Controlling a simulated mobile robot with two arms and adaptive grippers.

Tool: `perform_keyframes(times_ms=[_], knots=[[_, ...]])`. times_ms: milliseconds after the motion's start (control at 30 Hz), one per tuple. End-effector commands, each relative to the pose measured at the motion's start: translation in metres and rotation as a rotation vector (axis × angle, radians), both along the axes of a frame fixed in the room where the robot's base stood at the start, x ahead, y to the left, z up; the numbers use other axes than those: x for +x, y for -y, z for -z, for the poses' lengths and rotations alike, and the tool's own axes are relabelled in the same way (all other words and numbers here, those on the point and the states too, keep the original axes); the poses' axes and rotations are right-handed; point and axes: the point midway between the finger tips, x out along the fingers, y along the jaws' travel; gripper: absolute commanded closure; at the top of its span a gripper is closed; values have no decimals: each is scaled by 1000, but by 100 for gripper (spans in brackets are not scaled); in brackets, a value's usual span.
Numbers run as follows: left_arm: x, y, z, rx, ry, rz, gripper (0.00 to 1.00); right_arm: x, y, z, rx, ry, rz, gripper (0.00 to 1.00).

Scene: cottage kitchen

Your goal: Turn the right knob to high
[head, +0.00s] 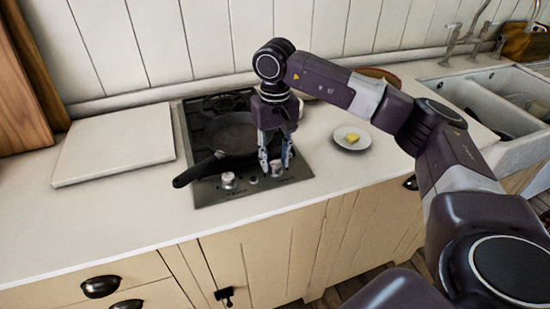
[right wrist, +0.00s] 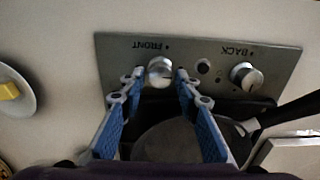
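The steel hob panel (head: 207,193) has two silver knobs at its front edge. The right knob (head: 276,167) shows in the right wrist view (right wrist: 160,71), where the panel appears upside down, beside the word FRONT. The left knob (head: 228,180) sits by the word BACK in the wrist view (right wrist: 246,76). My right gripper (head: 275,163) points down over the right knob. Its fingers (right wrist: 160,74) are open, one on each side of that knob, with a small gap visible on both sides. Whether the tips reach down to the panel I cannot tell. My left gripper is out of view.
A black frying pan (head: 232,134) stands on the hob, its handle (head: 194,171) reaching to the front left. A plate (head: 364,138) with a yellow piece (head: 352,138) lies to the right. A white board (head: 117,144) lies left, and a sink (head: 478,103) is far right.

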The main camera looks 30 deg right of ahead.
Motion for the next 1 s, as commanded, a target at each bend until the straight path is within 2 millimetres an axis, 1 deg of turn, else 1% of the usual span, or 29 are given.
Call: perform_keyframes(times_ms=[233,367,467,700,800,1000], knots=[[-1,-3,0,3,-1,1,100,0,0,0,0,-1,0,70],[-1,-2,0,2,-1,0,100,1,0,-11,1,2,0,70],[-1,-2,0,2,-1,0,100,1,0,-29,2,4,0,70],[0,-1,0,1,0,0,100,1,-1,-83,1,4,0,70],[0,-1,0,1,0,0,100,0,0,-102,1,2,0,70],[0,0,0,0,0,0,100,0,0,-117,0,1,0,70]])
